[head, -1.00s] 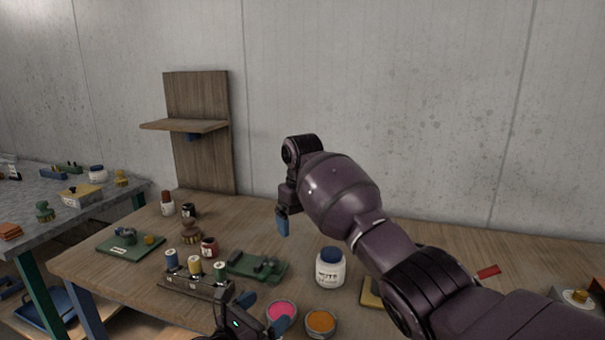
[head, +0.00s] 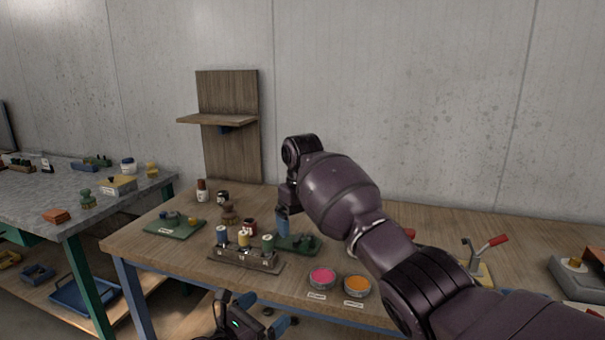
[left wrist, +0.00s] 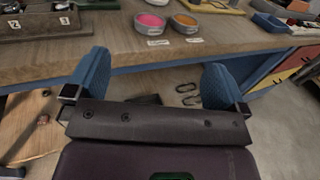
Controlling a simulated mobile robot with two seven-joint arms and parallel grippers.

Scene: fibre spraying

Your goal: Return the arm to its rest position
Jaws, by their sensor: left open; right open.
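My left gripper (head: 264,326) is at the bottom of the head view, in front of the wooden table's front edge. In the left wrist view its two blue fingers (left wrist: 150,84) are wide apart with nothing between them. My right arm crosses the head view from the lower right. Its gripper (head: 284,228) points down over the table's middle, with one blue finger showing; the arm hides the rest. Behind that finger is a green tray (head: 308,243) on the table.
The wooden table (head: 140,246) holds a spool rack (head: 262,265), a pink tub (head: 322,276), an orange tub (head: 356,286) and a red-handled tool (head: 490,244). A wooden shelf stand (head: 228,150) rises at the back. A grey table (head: 40,205) stands at the left.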

